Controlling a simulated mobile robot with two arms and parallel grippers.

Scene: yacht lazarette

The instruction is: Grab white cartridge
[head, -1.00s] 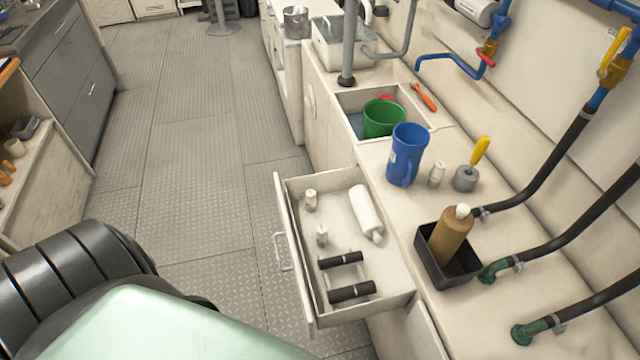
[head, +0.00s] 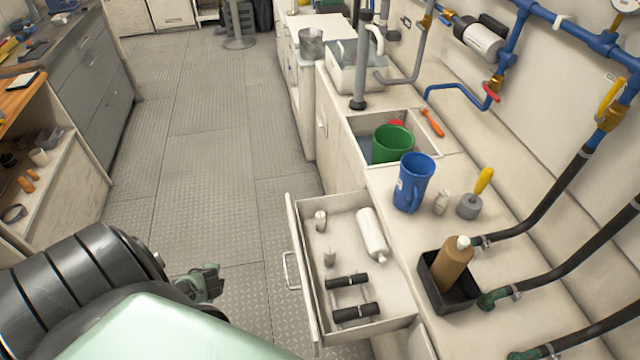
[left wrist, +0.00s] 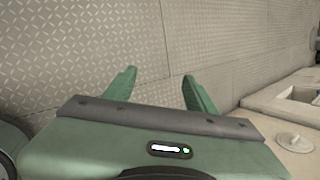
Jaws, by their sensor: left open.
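A white cartridge (head: 372,234) with a narrow nozzle end lies in the open drawer (head: 309,263), along its right side. My left gripper (head: 207,283) shows at the lower left in the head view, over the floor and left of the drawer, apart from the cartridge. In the left wrist view, its two green fingers (left wrist: 160,88) are spread apart with only floor plating between them. The cartridge cannot be made out in the left wrist view. My right gripper is not in view.
The drawer also holds two small whitish fittings (head: 320,220) and two black-gripped items (head: 347,281). On the counter are a blue jug (head: 412,182), a tool with a yellow handle (head: 482,181) and a brown bottle (head: 453,262) in a black tray. Floor left of the drawer is clear.

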